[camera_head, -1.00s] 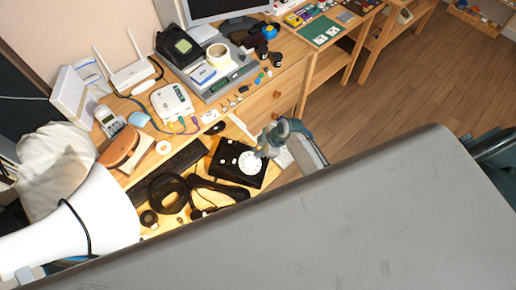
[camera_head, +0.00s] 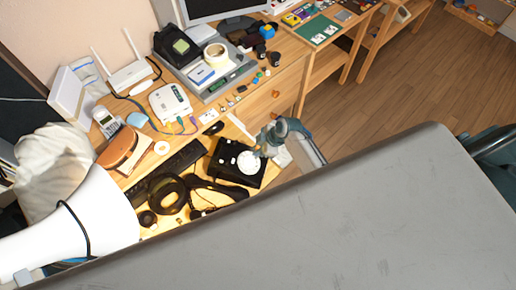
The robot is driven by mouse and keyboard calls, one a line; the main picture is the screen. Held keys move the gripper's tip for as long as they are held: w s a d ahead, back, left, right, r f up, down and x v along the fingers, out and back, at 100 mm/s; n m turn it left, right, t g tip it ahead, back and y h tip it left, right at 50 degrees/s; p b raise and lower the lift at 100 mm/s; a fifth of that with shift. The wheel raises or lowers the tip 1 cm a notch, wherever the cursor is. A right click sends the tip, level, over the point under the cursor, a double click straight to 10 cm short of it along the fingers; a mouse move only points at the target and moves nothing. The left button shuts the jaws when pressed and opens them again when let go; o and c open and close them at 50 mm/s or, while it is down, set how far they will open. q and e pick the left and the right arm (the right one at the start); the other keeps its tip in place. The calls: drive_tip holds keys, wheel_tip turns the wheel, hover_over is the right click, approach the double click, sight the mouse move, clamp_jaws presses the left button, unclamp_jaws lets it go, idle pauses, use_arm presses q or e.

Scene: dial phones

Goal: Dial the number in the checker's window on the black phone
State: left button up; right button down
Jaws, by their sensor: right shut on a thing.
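The black phone (camera_head: 225,165) lies on the wooden desk, its round white dial (camera_head: 247,163) facing up. My right gripper (camera_head: 262,151) is at the dial's upper right edge, shut on what appears to be the dial. Its fingertips are small, and the exact contact is not clear. A grey device with a small green window (camera_head: 217,86), perhaps the checker, stands farther back on the desk. The digits in the window are too small to read. My left gripper is not in view.
A white box with cables (camera_head: 170,102), a router (camera_head: 127,75) and a tape roll (camera_head: 215,54) crowd the desk behind. Wooden floor (camera_head: 400,90) is clear at right.

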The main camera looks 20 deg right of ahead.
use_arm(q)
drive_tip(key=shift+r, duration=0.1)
use_arm(e)
drive_tip(key=a+v, duration=0.1)
drive_tip(key=v, duration=0.6)
drive_tip(key=shift+r, duration=0.2)
